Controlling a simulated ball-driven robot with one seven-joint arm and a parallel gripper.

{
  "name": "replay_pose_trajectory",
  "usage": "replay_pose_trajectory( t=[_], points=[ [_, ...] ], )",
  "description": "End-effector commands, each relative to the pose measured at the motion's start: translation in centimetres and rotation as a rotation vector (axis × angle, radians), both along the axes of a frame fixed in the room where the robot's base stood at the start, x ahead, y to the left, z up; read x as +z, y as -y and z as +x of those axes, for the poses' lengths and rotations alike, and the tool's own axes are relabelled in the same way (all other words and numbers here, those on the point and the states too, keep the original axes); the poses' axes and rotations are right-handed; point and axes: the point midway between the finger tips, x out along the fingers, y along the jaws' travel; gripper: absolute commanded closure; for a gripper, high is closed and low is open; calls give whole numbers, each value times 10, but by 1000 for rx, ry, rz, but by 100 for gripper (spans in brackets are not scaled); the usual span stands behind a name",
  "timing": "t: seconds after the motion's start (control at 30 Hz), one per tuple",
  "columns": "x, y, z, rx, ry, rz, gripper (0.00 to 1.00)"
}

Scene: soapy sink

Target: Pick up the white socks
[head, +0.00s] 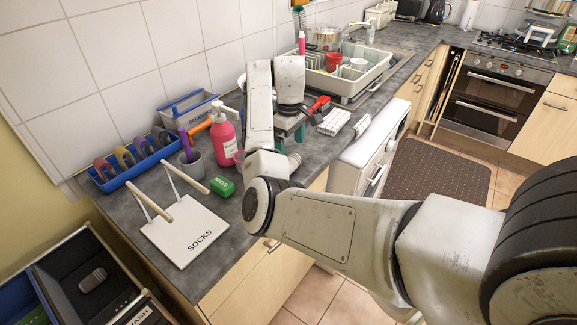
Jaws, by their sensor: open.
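A white, ribbed, folded bundle (334,121) lies on the grey counter near the sink; it looks like the white socks, but it is too small to be sure. My gripper (290,135) points down over the counter, to the left of this bundle and apart from it. Its fingers are partly hidden by my arm. It is open, and I see nothing held in it. A white board marked SOCKS (190,238), with two upright bars, lies empty at the counter's near left end.
A red-handled tool (318,106) lies between my gripper and the bundle. A pink pump bottle (223,138), a grey cup (190,160), a green box (222,187) and a blue rack (130,165) stand left. A white appliance (365,165) fronts the counter.

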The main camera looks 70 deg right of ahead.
Motion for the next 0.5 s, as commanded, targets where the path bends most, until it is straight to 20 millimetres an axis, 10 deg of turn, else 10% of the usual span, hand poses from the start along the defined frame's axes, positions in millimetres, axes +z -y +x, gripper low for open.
replay_pose_trajectory(
  t=[0.5],
  points=[
    [-57, -2, 0, -1, 1, 0, 0]
  ],
)
